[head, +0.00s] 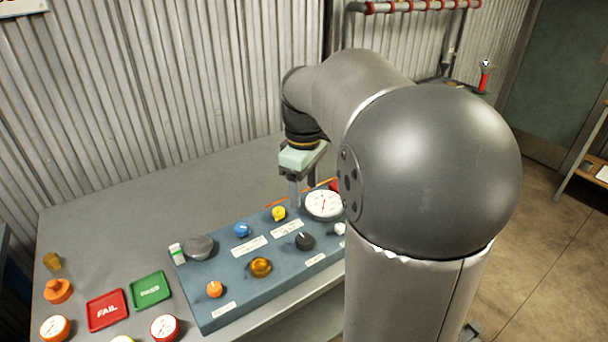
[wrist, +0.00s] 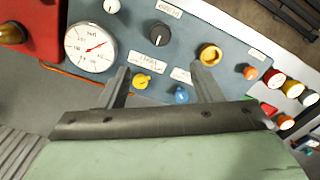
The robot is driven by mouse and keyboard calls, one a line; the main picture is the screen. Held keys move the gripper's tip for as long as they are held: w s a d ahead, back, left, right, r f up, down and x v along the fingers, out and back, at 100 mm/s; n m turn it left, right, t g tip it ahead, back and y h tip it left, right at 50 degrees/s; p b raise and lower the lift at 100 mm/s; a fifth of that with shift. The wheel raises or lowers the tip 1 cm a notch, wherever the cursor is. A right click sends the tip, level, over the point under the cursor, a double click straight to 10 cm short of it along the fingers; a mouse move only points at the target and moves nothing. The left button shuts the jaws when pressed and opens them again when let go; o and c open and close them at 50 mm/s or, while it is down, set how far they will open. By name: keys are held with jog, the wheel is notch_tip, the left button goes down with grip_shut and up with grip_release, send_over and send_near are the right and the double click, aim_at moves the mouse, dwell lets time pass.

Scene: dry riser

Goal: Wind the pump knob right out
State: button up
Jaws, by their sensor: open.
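A blue panel (head: 235,300) on the grey bench carries several knobs; its labels are too small to read, so I cannot tell which knob is the pump's. A yellow knob (head: 279,213), a blue knob (head: 242,230), a black knob (head: 305,241) and an orange knob (head: 214,289) show in the head view. My gripper (head: 294,203) points down near the panel's back edge, close to the yellow knob. In the wrist view my gripper (wrist: 159,74) is open and empty, with the yellow knob (wrist: 142,81) and blue knob (wrist: 181,95) between its spread fingers.
Red FAIL (head: 107,310) and green PASS (head: 150,289) trays lie left, near loose gauges. The bench behind the panel is mostly clear.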

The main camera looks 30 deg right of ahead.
jog(key=shift+r, duration=1.4)
jog(key=s+a+f+m, duration=0.3)
jog(key=s+a+f, duration=0.3)
jog(key=s, duration=0.2)
jog(key=s+a+f+m, duration=0.3)
jog(key=s+a+f, duration=0.4)
jog(key=s, duration=0.2)
jog(key=shift+s+a, duration=0.15)
jog(key=shift+s, duration=0.15)
jog(key=shift+f, duration=0.1)
